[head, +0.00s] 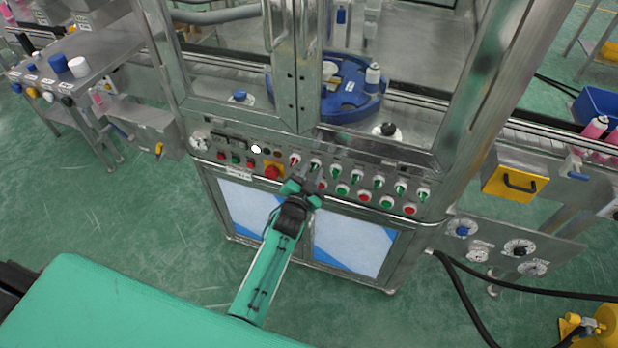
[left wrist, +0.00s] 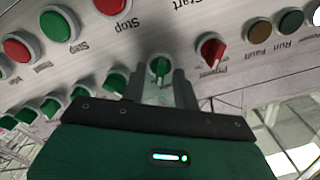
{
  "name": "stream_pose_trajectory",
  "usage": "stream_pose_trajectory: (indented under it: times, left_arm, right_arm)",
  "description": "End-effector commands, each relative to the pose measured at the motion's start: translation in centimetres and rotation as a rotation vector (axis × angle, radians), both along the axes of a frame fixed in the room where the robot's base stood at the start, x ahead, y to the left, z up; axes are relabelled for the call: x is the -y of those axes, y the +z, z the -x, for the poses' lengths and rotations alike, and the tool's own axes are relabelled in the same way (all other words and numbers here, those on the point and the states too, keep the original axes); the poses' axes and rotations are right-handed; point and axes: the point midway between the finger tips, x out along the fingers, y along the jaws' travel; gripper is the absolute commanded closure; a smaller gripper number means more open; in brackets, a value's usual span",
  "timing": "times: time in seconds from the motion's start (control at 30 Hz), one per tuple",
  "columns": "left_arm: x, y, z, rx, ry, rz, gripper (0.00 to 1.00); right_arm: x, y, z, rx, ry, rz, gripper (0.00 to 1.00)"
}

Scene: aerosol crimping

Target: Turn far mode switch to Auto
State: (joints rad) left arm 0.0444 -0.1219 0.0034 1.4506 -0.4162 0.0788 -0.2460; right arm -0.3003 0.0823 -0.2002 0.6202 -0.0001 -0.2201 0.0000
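The machine's front panel has an upper row of rotary switches, with a red one (head: 295,160) at its left end and several green ones to the right. My left gripper (head: 309,174) is at the panel, by the first green switch (head: 315,165). In the left wrist view, the two fingers (left wrist: 163,88) stand apart around a green switch (left wrist: 160,68), with slim gaps on both sides. The red switch (left wrist: 210,48) is just to the right there. I cannot read which label marks the mode switch. My right gripper is out of view.
Below the switches are red and green push buttons (head: 364,197). A red emergency stop (head: 272,172) on a yellow plate sits left of my gripper. Glass doors with steel handles (head: 305,60) stand above the panel. In the left wrist view, green and red buttons (left wrist: 115,82) are close by.

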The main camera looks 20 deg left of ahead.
Motion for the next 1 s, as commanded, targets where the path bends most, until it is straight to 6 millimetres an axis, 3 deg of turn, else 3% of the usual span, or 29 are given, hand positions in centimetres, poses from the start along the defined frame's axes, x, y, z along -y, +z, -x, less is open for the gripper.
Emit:
stream_pose_trajectory:
  times: [0.27,0.7,1.0]
  left_arm:
    - [-0.1,-0.3,3.0,-0.001,0.000,0.000,0.70]
    - [-0.4,-0.3,10.9,-0.003,-0.001,0.000,0.70]
    - [-0.4,-0.1,13.5,-0.001,0.000,0.000,0.70]
  right_arm:
    - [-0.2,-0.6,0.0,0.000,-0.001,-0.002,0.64]
    - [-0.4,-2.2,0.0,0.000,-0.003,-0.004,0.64]
    - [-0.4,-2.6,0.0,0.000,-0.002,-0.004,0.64]
